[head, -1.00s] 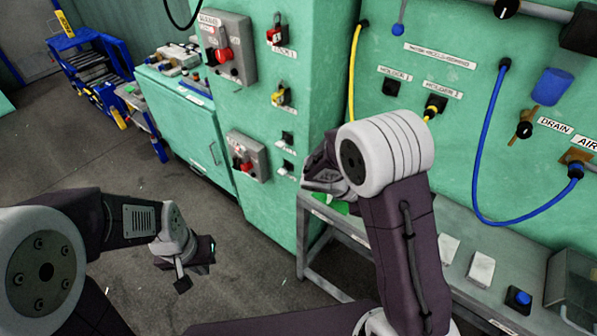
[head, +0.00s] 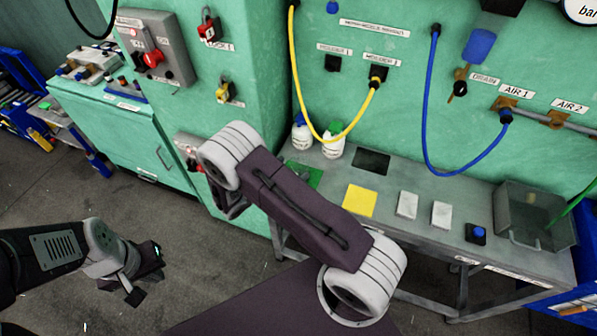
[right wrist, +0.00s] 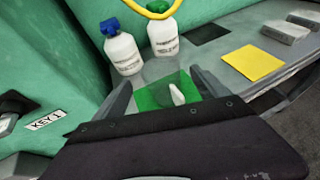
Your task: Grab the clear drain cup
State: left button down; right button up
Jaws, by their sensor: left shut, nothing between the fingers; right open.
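A clear see-through container (head: 521,212) stands at the right end of the grey bench; I cannot tell if it is the drain cup. A small whitish object (right wrist: 177,94) rests on the green square (right wrist: 152,97) in the right wrist view; its kind is unclear. My right gripper (right wrist: 163,88) is open, with the green square and whitish object showing between its fingers. In the head view my right arm mostly hides that gripper. My left gripper (head: 142,277) is shut and empty at the lower left, over the floor, far from the bench.
Two white bottles, one blue-topped (head: 301,132) and one green-topped (head: 333,142), stand at the bench's back. A yellow square (head: 360,201), pale blocks (head: 407,205) and a blue button box (head: 476,234) lie along it. Yellow (head: 335,138) and blue hoses (head: 445,166) hang from the green panel.

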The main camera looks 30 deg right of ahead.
aim_at(305, 159)
jog(key=x, duration=0.4)
jog(key=shift+s+d+r+p, duration=0.1)
jog(key=shift+s+d+p, duration=0.1)
jog(key=shift+p, duration=0.1)
jog(key=shift+w, duration=0.25)
jog(key=shift+s, duration=0.15)
jog(key=c, duration=1.4)
jog(key=shift+r, duration=0.4)
notch_tip(305, 159, up, 3)
jog(key=shift+f, duration=0.1)
jog(key=s+d+r+b, duration=0.1)
jog(key=s+d+r, duration=0.6)
jog(key=s+d, duration=0.1)
jog(key=shift+d+b, duration=0.2)
jog(key=shift+b, duration=0.15)
